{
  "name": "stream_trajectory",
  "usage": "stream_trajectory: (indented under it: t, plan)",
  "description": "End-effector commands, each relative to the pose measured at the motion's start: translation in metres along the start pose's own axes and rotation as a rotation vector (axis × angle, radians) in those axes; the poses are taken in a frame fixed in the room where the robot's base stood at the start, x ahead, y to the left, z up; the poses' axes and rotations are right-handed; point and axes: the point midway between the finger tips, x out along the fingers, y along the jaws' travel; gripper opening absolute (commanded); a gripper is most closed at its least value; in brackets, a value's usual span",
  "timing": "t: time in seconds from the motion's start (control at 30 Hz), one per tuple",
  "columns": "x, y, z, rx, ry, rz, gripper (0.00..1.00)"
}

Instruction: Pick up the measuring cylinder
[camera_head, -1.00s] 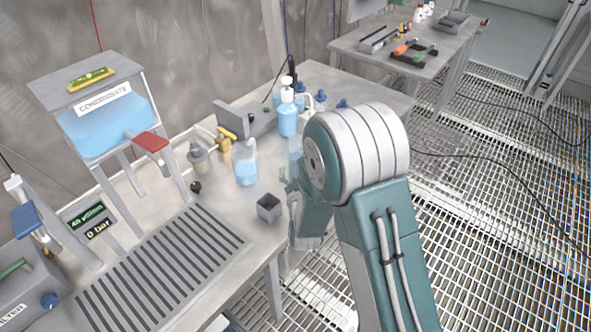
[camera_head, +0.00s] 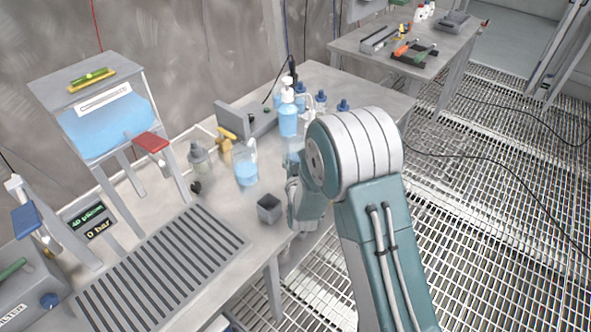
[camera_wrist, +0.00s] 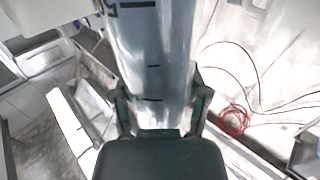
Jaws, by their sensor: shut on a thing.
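The measuring cylinder (camera_wrist: 152,50) is clear, with dark graduation marks, and fills the upper middle of the wrist view. My gripper (camera_wrist: 161,98) is shut on it, with one finger on each side. The cylinder's top runs out of the wrist view. In the head view my arm hides most of the gripper and the cylinder. A pale see-through shape beside the arm may be part of the cylinder, but I cannot tell for sure.
A slatted grate (camera_head: 160,268) lies at the front left. A second table (camera_head: 440,60) stands behind.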

Motion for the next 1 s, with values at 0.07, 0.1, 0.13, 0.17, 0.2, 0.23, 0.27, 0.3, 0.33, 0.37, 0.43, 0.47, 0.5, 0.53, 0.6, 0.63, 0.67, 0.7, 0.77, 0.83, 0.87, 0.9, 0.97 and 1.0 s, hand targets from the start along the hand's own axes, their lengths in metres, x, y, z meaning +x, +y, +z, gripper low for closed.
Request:
stream_trajectory:
  t: [0.07, 0.1, 0.13, 0.17, 0.2, 0.23, 0.27, 0.3, 0.33, 0.37, 0.43, 0.47, 0.5, 0.53, 0.6, 0.63, 0.67, 0.7, 0.77, 0.83, 0.87, 0.9, 0.97, 1.0]
  plan:
    - [0.0, 0.0, 0.0, 0.0, 0.0, 0.0, 0.06]
    - [0.0, 0.0, 0.0, 0.0, 0.0, 0.0, 0.06]
    - [0.0, 0.0, -0.001, 0.0, 0.001, 0.0, 0.06]
    - [0.0, 0.0, -0.001, 0.0, 0.001, 0.0, 0.06]
    - [0.0, 0.0, -0.002, 0.0, 0.001, 0.0, 0.06]
    - [0.0, 0.0, -0.004, 0.0, 0.001, 0.0, 0.06]
    - [0.0, 0.0, -0.005, 0.0, 0.001, 0.0, 0.06]
    - [0.0, 0.0, -0.008, 0.0, 0.001, 0.0, 0.06]
    - [0.0, 0.0, -0.011, 0.001, 0.001, 0.0, 0.06]
    - [0.0, 0.0, -0.015, 0.001, 0.003, 0.0, 0.06]
    - [0.0, 0.0, -0.025, 0.001, 0.004, 0.0, 0.06]
    - [0.0, 0.0, -0.031, 0.002, 0.005, 0.0, 0.06]
    - [-0.003, 0.0, -0.038, 0.001, 0.004, 0.0, 0.06]
    - [-0.008, 0.0, -0.042, 0.001, 0.004, -0.001, 0.06]
    - [-0.019, 0.0, -0.054, 0.001, 0.003, 0.0, 0.06]
    - [-0.023, 0.0, -0.06, 0.001, 0.004, 0.0, 0.06]
    - [-0.028, 0.0, -0.066, 0.001, 0.004, 0.0, 0.06]
    - [-0.034, 0.0, -0.073, 0.001, 0.004, -0.001, 0.06]
    - [-0.043, -0.001, -0.084, 0.002, 0.006, -0.001, 0.06]
    - [-0.053, -0.001, -0.095, 0.002, 0.004, -0.001, 0.06]
    - [-0.062, -0.001, -0.098, 0.001, 0.002, -0.002, 0.06]
    - [-0.072, -0.001, -0.101, 0.001, 0.002, -0.002, 0.06]
    - [-0.086, -0.001, -0.107, 0.0, 0.002, -0.003, 0.06]
    - [-0.094, -0.001, -0.111, 0.001, 0.003, -0.002, 0.06]
